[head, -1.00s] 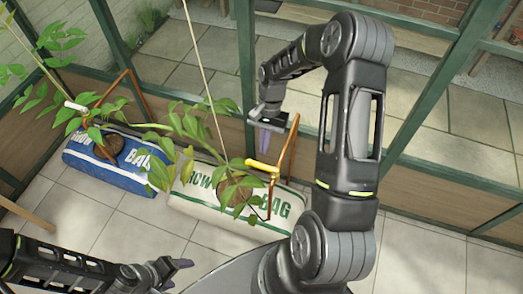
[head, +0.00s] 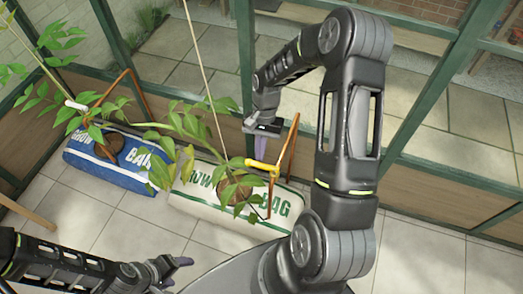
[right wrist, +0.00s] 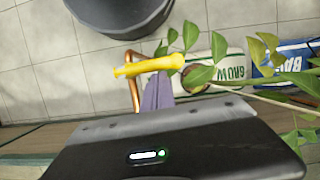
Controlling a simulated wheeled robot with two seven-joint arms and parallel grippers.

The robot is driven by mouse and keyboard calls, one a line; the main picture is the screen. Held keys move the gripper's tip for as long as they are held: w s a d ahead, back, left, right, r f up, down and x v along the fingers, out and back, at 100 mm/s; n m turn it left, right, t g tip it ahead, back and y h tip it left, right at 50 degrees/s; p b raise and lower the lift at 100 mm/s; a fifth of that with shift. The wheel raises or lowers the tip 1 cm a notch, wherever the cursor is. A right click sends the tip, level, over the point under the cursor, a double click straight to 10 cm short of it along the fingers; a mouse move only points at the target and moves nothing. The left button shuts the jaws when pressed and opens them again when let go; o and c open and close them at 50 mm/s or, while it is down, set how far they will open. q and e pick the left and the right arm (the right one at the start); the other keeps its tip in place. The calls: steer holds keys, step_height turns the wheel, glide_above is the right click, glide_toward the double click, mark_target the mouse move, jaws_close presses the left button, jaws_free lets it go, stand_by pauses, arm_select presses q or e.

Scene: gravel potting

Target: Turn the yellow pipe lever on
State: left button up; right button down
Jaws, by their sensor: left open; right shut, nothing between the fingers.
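The yellow lever (head: 262,165) sits on a copper pipe (head: 283,160) above the white grow bag, its free end pointing left in the head view. It also shows in the right wrist view (right wrist: 150,66), lying across the tips of my right gripper's fingers. My right gripper (head: 261,148) is shut and empty, fingers pointing down just behind the lever; it also shows in the right wrist view (right wrist: 157,88). I cannot tell whether the fingertips touch the lever. My left gripper (head: 178,272) is open and empty at the lower left, away from the lever.
The white grow bag (head: 200,201) and blue grow bag (head: 85,154) hold leafy plants close to the lever. A second copper pipe (head: 133,85) with a white handle (head: 76,105) stands at left. A green-framed glass wall (head: 245,70) runs behind. The tiled floor (head: 130,220) in front is clear.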

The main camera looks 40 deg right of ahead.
mark_target(254, 165)
steer(key=a+n, duration=0.1)
steer(key=n, duration=0.1)
steer(key=s+a+n+h, duration=0.1)
steer(key=n, duration=0.1)
steer(key=shift+a+f+g+b, duration=0.1)
steer(key=shift+a+g+b, duration=0.1)
steer(key=shift+g+b, duration=0.2)
steer(key=n, duration=0.1)
steer(key=s+a+n, duration=0.1)
steer(key=n, duration=0.1)
steer(key=n+h, duration=0.1)
steer(key=n, duration=0.1)
steer(key=shift+s+a, duration=0.35)
arm_select(q)
steer(key=shift+f+b, duration=0.75)
steer(key=shift+f, duration=0.45)
arm_select(e)
steer(key=shift+s+a+n+h, duration=0.2)
steer(key=shift+s+n+h, duration=0.4)
steer(key=shift+n, duration=0.85)
steer(key=shift+s+a+n+h, duration=0.15)
steer(key=shift+s+n+h, duration=0.1)
steer(key=shift+s+n, duration=0.95)
steer(key=shift+s+a+n+h, duration=0.2)
steer(key=shift+s+n+h, duration=0.3)
steer(key=shift+n, duration=1.15)
